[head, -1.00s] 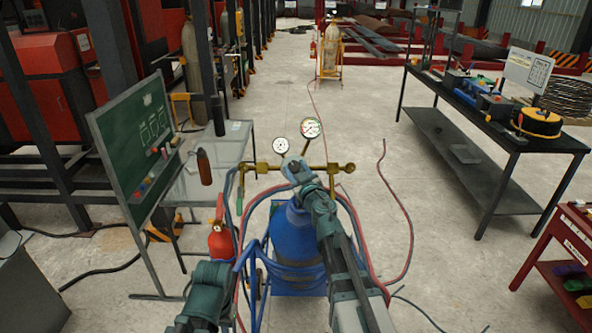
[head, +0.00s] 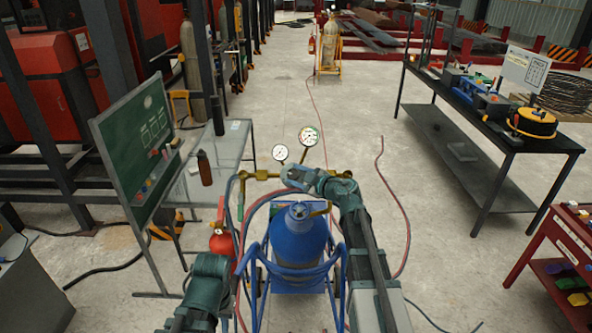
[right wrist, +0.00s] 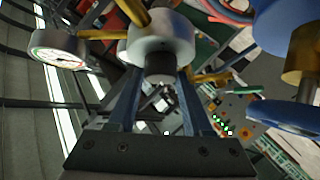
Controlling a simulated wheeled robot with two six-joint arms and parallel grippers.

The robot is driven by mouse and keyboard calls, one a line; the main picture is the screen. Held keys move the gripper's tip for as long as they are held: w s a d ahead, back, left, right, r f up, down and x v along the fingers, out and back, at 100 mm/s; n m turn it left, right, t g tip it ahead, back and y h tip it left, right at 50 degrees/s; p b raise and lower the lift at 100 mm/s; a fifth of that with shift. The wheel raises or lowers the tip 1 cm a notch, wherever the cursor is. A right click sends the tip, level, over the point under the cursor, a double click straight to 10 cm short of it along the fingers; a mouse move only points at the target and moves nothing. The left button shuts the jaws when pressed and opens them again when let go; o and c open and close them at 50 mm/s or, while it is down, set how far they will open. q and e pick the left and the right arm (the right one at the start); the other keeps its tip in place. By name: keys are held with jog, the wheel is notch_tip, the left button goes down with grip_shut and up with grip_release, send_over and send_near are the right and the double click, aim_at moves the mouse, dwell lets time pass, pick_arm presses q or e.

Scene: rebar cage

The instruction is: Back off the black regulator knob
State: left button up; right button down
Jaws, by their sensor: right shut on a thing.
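The brass regulator (head: 263,174) sits above a blue cylinder (head: 299,240), with two round white gauges (head: 309,137) standing up from it. In the right wrist view, the black knob (right wrist: 159,66) projects from the regulator's round silver body (right wrist: 160,38) between my two fingers. My right gripper (right wrist: 160,80) is shut on the knob. In the head view my right gripper (head: 290,173) covers the middle of the regulator and hides the knob. My left arm comes in at the lower left; its gripper is out of the picture.
Red and blue hoses (head: 405,220) hang around the blue cart (head: 255,270) and trail on the floor. A red extinguisher (head: 221,240) and a chalkboard stand (head: 140,140) are at the left. A black workbench (head: 470,165) is at the right. The floor between is mostly clear.

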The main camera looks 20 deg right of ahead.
jog(key=n+g+p, duration=0.1)
jog(key=n+p, duration=0.1)
jog(key=n+g+p, duration=0.1)
jog(key=r+n+g+y+p, duration=0.1)
jog(key=n+g+p, duration=0.1)
jog(key=shift+w+d+n+p, duration=0.1)
jog(key=shift+w+n+p, duration=0.2)
jog(key=shift+n+g+p, duration=0.9)
jog(key=shift+n+p, duration=0.2)
jog(key=shift+p, duration=0.15)
jog(key=shift+f+n+g+h+p, duration=0.1)
jog(key=shift+n+g+h+p, duration=0.25)
jog(key=shift+n+p, duration=0.25)
jog(key=shift+c, duration=1.6)
grip_release()
